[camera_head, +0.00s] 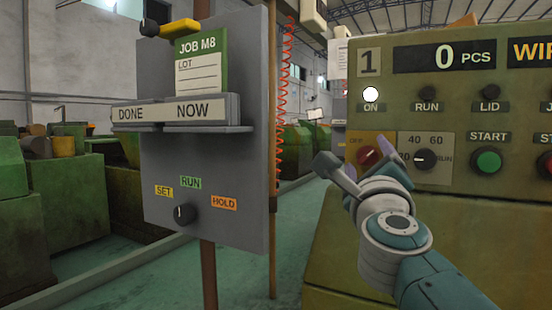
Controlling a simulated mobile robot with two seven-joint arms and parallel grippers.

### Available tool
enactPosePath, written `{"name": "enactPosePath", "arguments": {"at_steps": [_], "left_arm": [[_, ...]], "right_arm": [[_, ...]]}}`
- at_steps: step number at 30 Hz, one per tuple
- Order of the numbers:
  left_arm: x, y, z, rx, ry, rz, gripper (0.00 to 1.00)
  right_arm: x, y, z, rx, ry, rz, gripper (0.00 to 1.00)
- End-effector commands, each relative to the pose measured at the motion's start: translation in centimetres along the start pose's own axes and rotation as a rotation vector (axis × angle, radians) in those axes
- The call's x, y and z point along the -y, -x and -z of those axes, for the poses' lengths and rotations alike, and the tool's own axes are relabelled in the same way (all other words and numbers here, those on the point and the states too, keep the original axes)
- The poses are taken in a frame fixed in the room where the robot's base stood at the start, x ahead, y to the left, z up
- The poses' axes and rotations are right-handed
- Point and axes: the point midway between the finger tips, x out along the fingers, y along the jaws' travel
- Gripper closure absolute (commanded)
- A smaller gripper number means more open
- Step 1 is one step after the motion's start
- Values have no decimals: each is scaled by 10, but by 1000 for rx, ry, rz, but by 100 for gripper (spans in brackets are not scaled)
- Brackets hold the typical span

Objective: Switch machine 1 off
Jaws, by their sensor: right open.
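Machine 1's green panel (440,115) fills the right side, with a "1" plate (369,63) at its top left. A white lamp (370,94) above the "ON" label is lit bright. Below it a red rotary switch (367,156) sits on an orange plate marked "OFF" (356,141). My right gripper (354,154) is open in front of this switch, its fingers to either side of it in the picture. The gripper partly covers the switch and plate; I cannot tell whether it touches them. My left gripper is not in view.
Beside the switch are a black dial (424,157) marked 20, 40, 60 and RUN, and a green START button (488,161). A grey job board (205,150) with a SET/RUN/HOLD knob (184,213) stands left. Green floor (250,265) shows between.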

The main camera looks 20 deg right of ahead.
Motion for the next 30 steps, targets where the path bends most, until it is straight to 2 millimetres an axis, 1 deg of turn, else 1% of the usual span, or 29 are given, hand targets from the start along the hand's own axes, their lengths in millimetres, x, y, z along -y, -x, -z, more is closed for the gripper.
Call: {"name": "enactPosePath", "arguments": {"at_steps": [8, 11, 27, 28, 30], "left_arm": [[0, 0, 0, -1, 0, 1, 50], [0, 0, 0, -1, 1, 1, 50], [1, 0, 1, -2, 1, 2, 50], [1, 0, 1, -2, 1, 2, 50], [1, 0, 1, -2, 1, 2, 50]], "right_arm": [[0, -2, 0, 0, -1, 0, 25], [0, -2, 0, 0, 0, 0, 35], [0, -2, 0, 1, 0, 0, 96], [0, -2, 0, 1, 0, 0, 99], [0, -2, 0, 1, 0, 0, 100]]}}
